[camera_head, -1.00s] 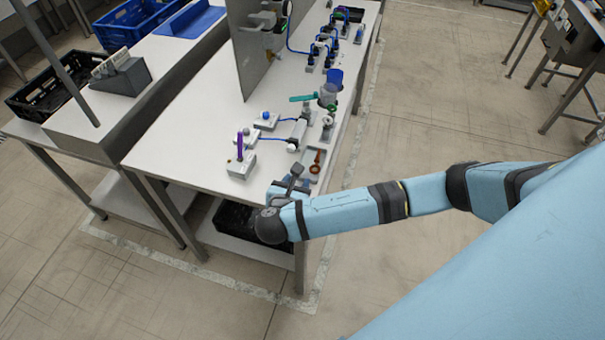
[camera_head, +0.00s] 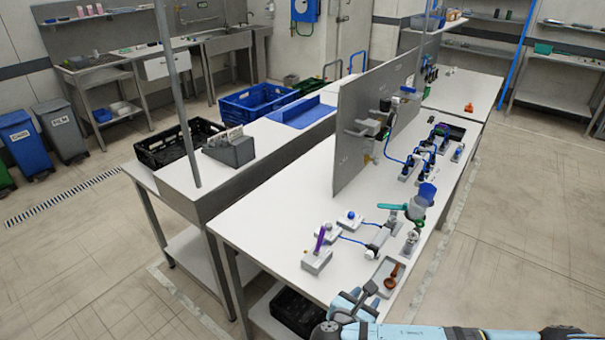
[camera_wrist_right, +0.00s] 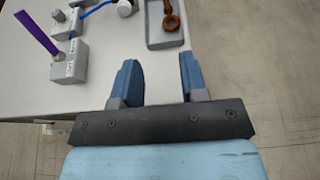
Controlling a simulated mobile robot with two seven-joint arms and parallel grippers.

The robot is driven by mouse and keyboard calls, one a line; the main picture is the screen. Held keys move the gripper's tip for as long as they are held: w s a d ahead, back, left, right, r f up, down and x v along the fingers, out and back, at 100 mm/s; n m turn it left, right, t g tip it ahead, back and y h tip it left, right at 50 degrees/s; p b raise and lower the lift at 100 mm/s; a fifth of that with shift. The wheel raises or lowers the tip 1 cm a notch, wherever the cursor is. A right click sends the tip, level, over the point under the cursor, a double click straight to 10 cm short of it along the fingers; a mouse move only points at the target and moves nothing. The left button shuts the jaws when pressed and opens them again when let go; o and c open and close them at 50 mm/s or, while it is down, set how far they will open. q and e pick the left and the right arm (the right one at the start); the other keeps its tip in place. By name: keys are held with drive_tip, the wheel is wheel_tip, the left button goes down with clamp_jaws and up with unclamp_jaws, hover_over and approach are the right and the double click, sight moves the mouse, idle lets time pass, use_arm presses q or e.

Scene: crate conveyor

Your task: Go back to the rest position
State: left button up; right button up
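My right gripper (camera_head: 366,295) is at the front end of the white workbench (camera_head: 270,225), low in the head view. In the right wrist view the two blue fingers of the right gripper (camera_wrist_right: 158,78) are well apart, with nothing between them. The tips point toward the bench edge and a small grey tray (camera_wrist_right: 166,42) holding a brown ring-ended part (camera_wrist_right: 171,22). My left gripper is not in view.
A grey box with a purple stick (camera_head: 317,261) stands near the bench's front edge. Cabled fixtures and a grey upright panel (camera_head: 352,150) stand farther back. A black crate (camera_head: 292,309) sits below the bench. The floor at right (camera_head: 530,240) is clear.

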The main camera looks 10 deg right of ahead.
drive_tip(key=s+a+f+m+g+y, duration=0.2)
drive_tip(key=s+a+f+m+y, duration=0.7)
drive_tip(key=a+y, duration=0.35)
drive_tip(key=s+d+m+t+y, duration=0.1)
drive_tip(key=s+d+m+t, duration=0.3)
drive_tip(key=m, duration=1)
drive_tip(key=s+d, duration=0.3)
drive_tip(key=d, duration=0.1)
drive_tip(key=shift+s+r, duration=0.2)
drive_tip(key=shift+r, duration=0.15)
